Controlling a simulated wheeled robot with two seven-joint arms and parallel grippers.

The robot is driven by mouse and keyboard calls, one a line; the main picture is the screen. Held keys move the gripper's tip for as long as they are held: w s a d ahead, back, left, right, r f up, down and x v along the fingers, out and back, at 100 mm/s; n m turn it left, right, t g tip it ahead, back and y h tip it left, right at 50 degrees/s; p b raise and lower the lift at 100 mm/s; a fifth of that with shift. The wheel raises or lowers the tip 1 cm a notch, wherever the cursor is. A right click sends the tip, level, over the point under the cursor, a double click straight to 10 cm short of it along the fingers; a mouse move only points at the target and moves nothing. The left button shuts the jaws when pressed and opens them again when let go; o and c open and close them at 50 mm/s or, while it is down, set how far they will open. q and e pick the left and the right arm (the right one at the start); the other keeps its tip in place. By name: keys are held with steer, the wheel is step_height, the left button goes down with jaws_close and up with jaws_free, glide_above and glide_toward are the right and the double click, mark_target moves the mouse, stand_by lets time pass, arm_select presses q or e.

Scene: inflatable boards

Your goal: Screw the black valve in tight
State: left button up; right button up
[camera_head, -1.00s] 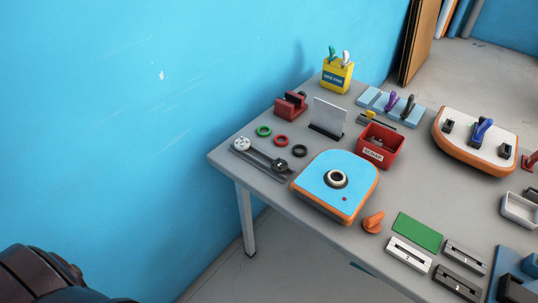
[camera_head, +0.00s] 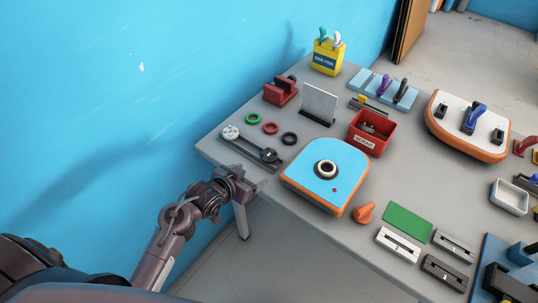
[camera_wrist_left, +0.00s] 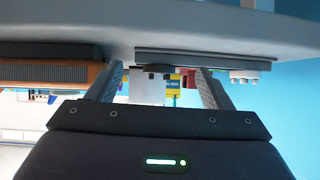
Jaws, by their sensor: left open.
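The black valve (camera_head: 268,155) sits at the right end of a dark rack (camera_head: 248,149) near the table's left edge, with a white valve (camera_head: 231,132) at the other end. The blue-topped board with orange sides (camera_head: 318,187) lies right of it, with a dark-rimmed round socket (camera_head: 326,170). My left gripper (camera_head: 256,186) is open and empty, off the table's edge, in front of the black valve. In the left wrist view, which is upside down, the black valve (camera_wrist_left: 158,71) shows between the open fingers (camera_wrist_left: 158,88), farther off. My right gripper is not seen.
Green, red and black rings (camera_head: 270,128) lie behind the rack. A red scrap bin (camera_head: 371,133) and an upright plate (camera_head: 319,103) stand behind the board. An orange knob (camera_head: 364,212) lies in front of it. The table edge (camera_head: 215,160) is close to my left arm.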

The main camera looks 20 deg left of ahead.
mark_target(270, 153)
arm_select(q)
steer(key=w+r, duration=0.1)
steer(key=w+r+t+h, duration=0.1)
steer(key=shift+w+r+t, duration=0.15)
steer(key=shift+w+t, duration=0.15)
steer(key=shift+w, duration=0.05)
steer(key=shift+x, duration=0.85)
steer(key=shift+p+x, duration=0.55)
steer(key=shift+x, duration=0.45)
steer(key=p+x, duration=0.1)
steer(key=x, duration=0.3)
steer(key=shift+d, duration=0.15)
steer(key=shift+s, duration=0.1)
steer(key=c, duration=1)
